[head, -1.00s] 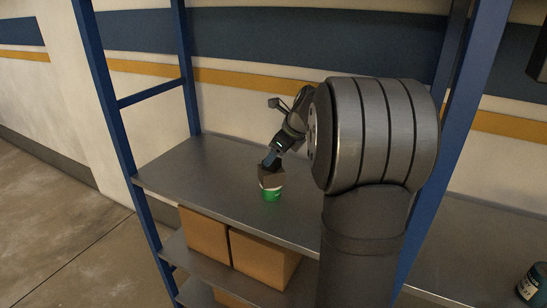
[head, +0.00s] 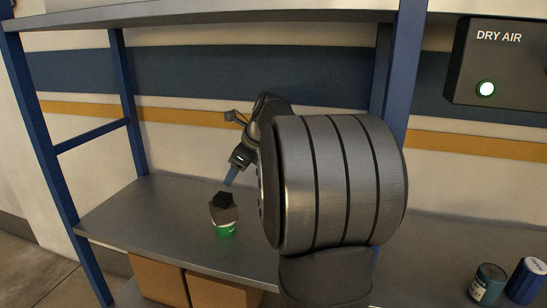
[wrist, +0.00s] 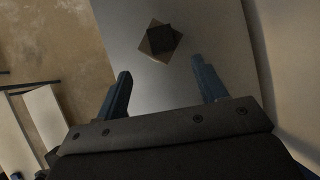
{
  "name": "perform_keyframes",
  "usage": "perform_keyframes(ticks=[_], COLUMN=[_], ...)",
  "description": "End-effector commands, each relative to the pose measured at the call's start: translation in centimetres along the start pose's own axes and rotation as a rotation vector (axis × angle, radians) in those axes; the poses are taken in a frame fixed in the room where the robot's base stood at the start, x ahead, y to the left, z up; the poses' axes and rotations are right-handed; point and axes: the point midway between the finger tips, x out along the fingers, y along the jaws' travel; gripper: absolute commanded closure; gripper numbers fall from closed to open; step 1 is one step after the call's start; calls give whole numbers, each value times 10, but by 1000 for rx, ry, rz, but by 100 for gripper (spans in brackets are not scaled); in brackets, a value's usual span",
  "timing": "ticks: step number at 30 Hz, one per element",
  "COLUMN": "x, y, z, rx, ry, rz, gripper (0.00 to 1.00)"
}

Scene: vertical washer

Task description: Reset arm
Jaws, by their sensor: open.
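My gripper (head: 231,176) is above the metal shelf (head: 150,215) in the head view. In the wrist view its two blue fingers (wrist: 162,82) are spread apart with nothing between them. A small item with a dark top, a grey-brown body and a green base (head: 226,229) stands on the shelf just below and left of the gripper, apart from it. In the wrist view its dark, square-looking top (wrist: 160,40) lies beyond the fingertips. My large grey arm joint hides part of the shelf to the right.
Cardboard boxes (head: 160,280) sit on a lower level. Blue rack posts (head: 125,90) and an upper shelf (head: 220,17) frame the space. At right are a teal container (head: 487,284), a blue container (head: 525,279) and a "DRY AIR" panel (head: 500,62) with a lit green button.

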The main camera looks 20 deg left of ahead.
Motion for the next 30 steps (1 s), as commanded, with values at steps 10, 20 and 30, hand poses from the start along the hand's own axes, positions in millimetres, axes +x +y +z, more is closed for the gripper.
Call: perform_keyframes(ticks=[10,20,30], x=[58,122,85], y=[1,1,-5], z=[0,-1,19], rx=[0,0,-1], ry=[2,1,-1], rz=[4,4,0], gripper=[35,35,35])
